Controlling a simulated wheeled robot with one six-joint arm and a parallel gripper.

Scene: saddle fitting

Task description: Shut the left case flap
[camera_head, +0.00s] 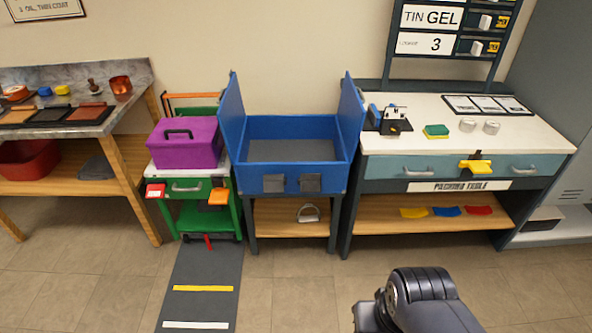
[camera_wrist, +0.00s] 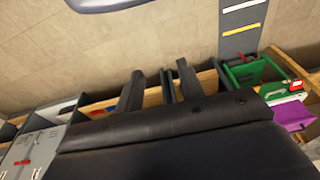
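The blue case (camera_head: 290,124) stands open-topped on a dark-legged stand in the middle of the head view. Its left flap (camera_head: 232,108) stands roughly upright, leaning a little outward. Its right flap (camera_head: 350,112) also stands up on the other side. The case's grey floor shows bare. My gripper (camera_wrist: 160,78) shows in the wrist view as two dark fingers set apart, with nothing between them. In the head view only my dark arm shows at the lower right, well in front of and right of the case; the fingers cannot be made out there.
A green cart (camera_head: 222,186) with a purple box (camera_head: 185,143) stands close left of the case. The floor (camera_head: 300,285) in front is clear.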

